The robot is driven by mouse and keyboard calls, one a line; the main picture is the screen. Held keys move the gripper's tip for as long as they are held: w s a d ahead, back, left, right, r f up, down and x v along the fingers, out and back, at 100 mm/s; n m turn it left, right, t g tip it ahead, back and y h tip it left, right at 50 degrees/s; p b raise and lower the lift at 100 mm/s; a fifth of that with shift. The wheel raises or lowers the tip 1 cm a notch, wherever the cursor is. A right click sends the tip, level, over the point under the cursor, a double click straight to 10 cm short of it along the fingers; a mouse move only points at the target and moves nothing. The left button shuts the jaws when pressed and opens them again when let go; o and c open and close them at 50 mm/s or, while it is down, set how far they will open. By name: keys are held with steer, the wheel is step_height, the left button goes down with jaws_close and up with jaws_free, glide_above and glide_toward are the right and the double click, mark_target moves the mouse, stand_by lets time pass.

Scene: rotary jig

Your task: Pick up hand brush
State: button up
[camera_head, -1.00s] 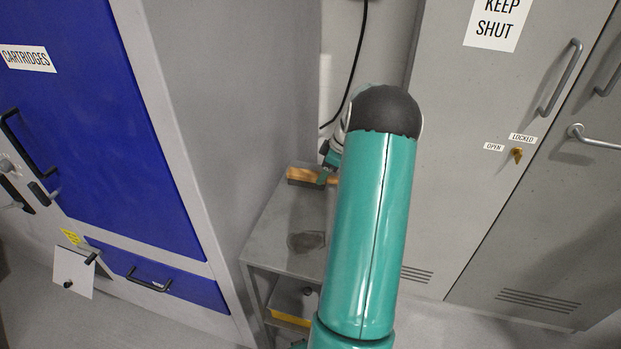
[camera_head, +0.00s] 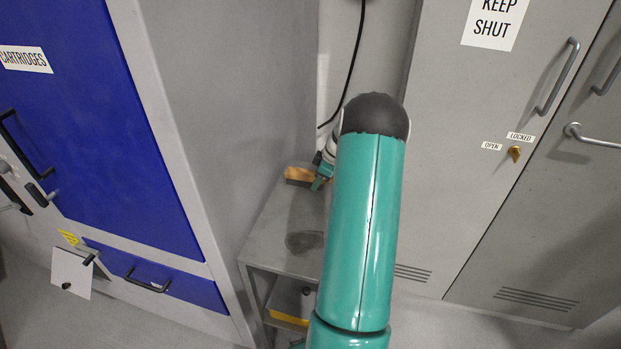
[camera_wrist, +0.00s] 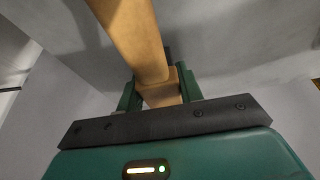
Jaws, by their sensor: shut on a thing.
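The hand brush (camera_head: 300,174) has a tan wooden body and is at the back of the small grey table in the head view. In the wrist view its wooden handle (camera_wrist: 133,38) runs from the top down between the green fingers. My gripper (camera_wrist: 160,90) is shut on that handle, with one finger on each side. In the head view my gripper (camera_head: 321,178) is at the right end of the visible wood, partly hidden behind my arm. The bristles are hard to make out, and I cannot tell whether the brush touches the tabletop.
The grey table (camera_head: 270,240) has a dark round stain (camera_head: 304,242) and a lower shelf with a yellow-edged bin (camera_head: 290,318). A blue-doored cabinet (camera_head: 110,130) stands close on the left. Grey lockers (camera_head: 470,200) stand on the right. A black cable (camera_head: 350,70) hangs behind.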

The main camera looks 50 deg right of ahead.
steer(key=shift+r, duration=0.15)
steer(key=shift+r, duration=0.7)
steer(key=s+a+r, duration=0.2)
steer(key=a+r, duration=0.9)
steer(key=a, duration=0.3)
steer(key=shift+r, duration=0.2)
steer(key=shift+w, duration=0.1)
steer(key=o, duration=0.4)
steer(key=shift+c, duration=0.7)
